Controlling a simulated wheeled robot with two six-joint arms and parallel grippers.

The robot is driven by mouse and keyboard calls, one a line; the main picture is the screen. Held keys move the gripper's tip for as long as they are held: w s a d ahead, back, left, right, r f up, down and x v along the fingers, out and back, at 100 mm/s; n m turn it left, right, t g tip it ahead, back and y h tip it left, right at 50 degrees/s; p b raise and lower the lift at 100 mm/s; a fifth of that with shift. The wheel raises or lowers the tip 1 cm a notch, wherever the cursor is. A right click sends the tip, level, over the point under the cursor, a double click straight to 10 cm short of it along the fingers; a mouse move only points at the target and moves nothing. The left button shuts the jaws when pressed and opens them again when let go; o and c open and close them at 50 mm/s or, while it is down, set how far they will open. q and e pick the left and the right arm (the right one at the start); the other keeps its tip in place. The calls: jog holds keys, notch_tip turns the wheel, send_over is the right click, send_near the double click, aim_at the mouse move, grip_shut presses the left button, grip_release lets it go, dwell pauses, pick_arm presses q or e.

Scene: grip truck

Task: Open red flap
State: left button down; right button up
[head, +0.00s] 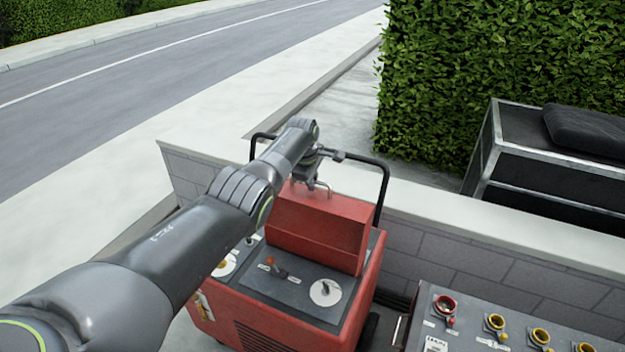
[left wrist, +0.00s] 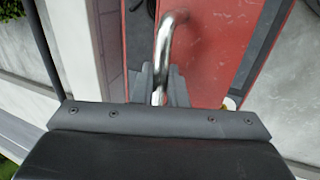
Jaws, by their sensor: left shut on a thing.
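The red flap (head: 318,226) is on top of the red machine (head: 262,318) in the head view. It stands raised at the back, and the panel in front of it is uncovered. My left gripper (head: 318,180) is at the flap's top edge, shut on the flap's curved metal handle (head: 328,190). In the left wrist view my left gripper (left wrist: 158,88) closes around one leg of the shiny handle (left wrist: 165,45), with the red flap surface (left wrist: 215,55) beside it. My right gripper is not in view.
The uncovered panel has a red-tipped lever (head: 271,262) and a white dial (head: 325,293). A black tubular rail (head: 384,190) rises behind the flap. A grey panel (head: 480,335) with several yellow-ringed sockets stands at the right. A low wall (head: 470,215) runs behind.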

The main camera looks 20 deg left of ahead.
pick_arm(q)
jog(key=shift+f, duration=0.1)
jog(key=c, duration=1.5)
grip_release()
jog(key=shift+c, duration=0.2)
jog(key=shift+p+v, duration=1)
jog(key=shift+v, duration=0.4)
jog(key=shift+r, duration=0.35)
jog(key=b+v, duration=0.3)
jog(key=v, duration=1.1)
